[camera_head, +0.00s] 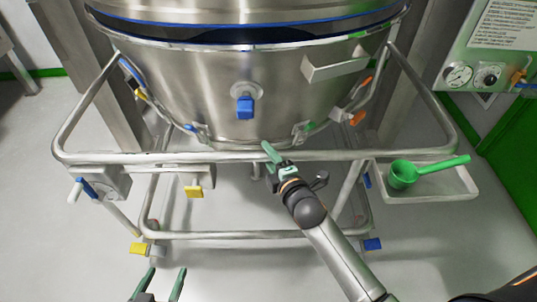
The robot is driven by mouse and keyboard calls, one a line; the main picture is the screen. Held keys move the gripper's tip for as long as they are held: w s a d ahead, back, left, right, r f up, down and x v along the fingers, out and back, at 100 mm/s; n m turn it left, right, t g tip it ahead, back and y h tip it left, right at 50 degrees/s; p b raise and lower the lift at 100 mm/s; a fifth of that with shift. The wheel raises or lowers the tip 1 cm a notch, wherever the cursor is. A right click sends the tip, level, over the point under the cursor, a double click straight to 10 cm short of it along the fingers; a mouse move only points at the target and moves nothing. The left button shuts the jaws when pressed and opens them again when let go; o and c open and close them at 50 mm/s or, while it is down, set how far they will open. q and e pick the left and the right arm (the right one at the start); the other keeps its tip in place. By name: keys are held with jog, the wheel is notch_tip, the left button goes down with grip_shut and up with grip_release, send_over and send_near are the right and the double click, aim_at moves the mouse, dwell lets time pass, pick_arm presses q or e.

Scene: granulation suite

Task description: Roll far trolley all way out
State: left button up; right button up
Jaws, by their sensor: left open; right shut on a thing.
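A steel trolley with a tubular frame (370,155) fills the middle of the head view, carrying a large round steel bowl (205,85). My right gripper (268,150) is shut on the trolley's front rail, near its middle, just below the bowl. Its fingertips partly hide the rail there. My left gripper (162,284) is open and empty at the bottom edge, in front of and below the trolley, apart from it. I cannot tell from this view whether this is the far trolley.
A tray (445,192) on the trolley's right side holds a green scoop (404,174). Yellow and blue tabs sit low on the frame. A panel with gauges (459,76) stands at the upper right beside a green wall strip. Pale floor (50,245) is clear at left and front.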

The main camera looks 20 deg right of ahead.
grip_shut()
dwell(0.9)
